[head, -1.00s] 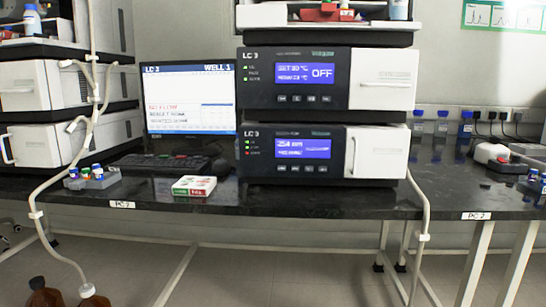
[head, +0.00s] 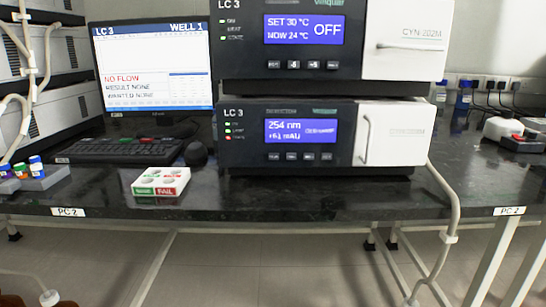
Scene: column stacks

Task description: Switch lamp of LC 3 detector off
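The LC 3 detector (head: 390,170) is the lower unit of the stack on the black bench, with a dark front panel and a white door at right. Its blue display (head: 300,131) reads 254 nm and a mAU value that is hard to read. A row of small buttons (head: 299,157) lies under the display. Neither of my grippers shows in the head view.
The upper LC 3 unit (head: 405,65) reads SET 30 °C, NOW 24 °C, OFF. A monitor (head: 152,68), keyboard (head: 118,151), mouse (head: 196,153) and white PASS/FAIL tray (head: 160,182) stand left of the stack. The bench (head: 320,194) front is clear before the detector.

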